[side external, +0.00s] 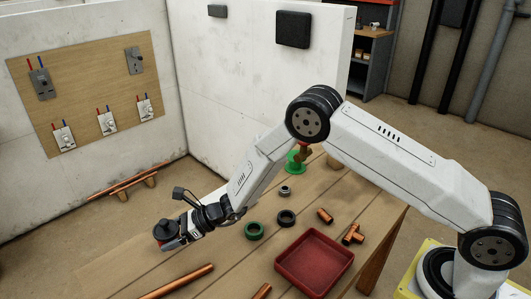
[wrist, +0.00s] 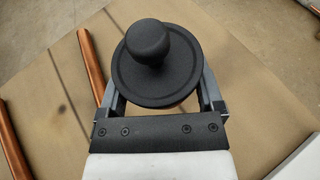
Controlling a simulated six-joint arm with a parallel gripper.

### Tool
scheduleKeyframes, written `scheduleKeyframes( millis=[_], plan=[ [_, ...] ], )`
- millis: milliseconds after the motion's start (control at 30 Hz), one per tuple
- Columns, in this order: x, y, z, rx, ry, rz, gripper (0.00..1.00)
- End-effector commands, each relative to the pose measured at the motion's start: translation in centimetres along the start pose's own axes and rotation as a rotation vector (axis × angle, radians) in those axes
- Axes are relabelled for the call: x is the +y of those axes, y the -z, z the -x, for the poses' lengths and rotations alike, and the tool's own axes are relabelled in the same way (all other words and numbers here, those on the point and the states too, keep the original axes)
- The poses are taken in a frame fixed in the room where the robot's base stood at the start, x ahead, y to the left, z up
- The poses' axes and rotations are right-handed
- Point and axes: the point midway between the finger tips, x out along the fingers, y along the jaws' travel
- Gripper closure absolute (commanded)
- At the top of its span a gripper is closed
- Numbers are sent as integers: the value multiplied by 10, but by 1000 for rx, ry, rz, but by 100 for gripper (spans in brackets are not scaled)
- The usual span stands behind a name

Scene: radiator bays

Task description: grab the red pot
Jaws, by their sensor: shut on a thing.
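The red pot (side external: 160,244) is at the far left end of the wooden table in the side external view, a small red body under a black lid with a knob. In the wrist view its round black lid and knob (wrist: 150,42) fill the space between the jaws and hide nearly all of the body. My gripper (side external: 172,240) is shut on the pot, with one grey finger on each side of it in the wrist view (wrist: 160,85). I cannot tell whether the pot touches the table.
The wooden table (side external: 215,262) holds a copper pipe (side external: 176,281), a red tray (side external: 314,262), a green ring (side external: 254,231), a black ring (side external: 286,218) and copper fittings (side external: 352,235). A board with valves (side external: 90,90) hangs on the wall behind. Copper pipe (wrist: 91,55) also lies beside the pot.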

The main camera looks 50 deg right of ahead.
Motion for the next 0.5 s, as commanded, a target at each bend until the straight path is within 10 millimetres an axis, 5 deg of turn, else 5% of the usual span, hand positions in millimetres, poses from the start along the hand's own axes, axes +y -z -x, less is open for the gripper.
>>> scheduleKeyframes(
  millis=[267,500],
  plan=[
    [17,-26,34,-6,2,2,100],
    [37,-27,64,-5,2,0,100]
  ],
)
